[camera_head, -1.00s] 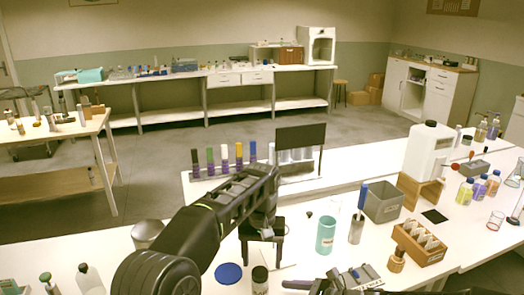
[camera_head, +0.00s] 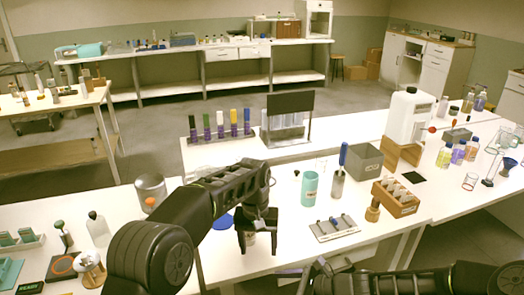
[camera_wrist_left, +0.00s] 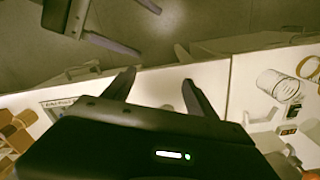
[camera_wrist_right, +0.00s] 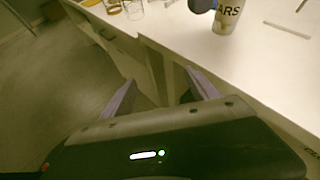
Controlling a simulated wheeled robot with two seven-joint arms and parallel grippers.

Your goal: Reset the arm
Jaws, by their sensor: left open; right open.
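My left gripper (camera_head: 258,238) points down over the near table in the head view, its fingers apart. A small jar (camera_head: 250,239) shows behind or between the fingers; I cannot tell the depth. In the left wrist view, the left fingertips (camera_wrist_left: 158,85) are apart with nothing between them. My right arm lies low at the bottom right of the head view, its gripper partly cut off by the edge. In the right wrist view, the right fingertips (camera_wrist_right: 160,82) are apart and empty, over the table's edge and the floor.
A teal cup (camera_head: 309,188), a grey bin (camera_head: 367,161), a wooden box of vials (camera_head: 396,198) and a flat grey rack (camera_head: 335,229) stand right of the left gripper. A metal beaker (camera_head: 151,188) and a clear bottle (camera_head: 98,230) stand left.

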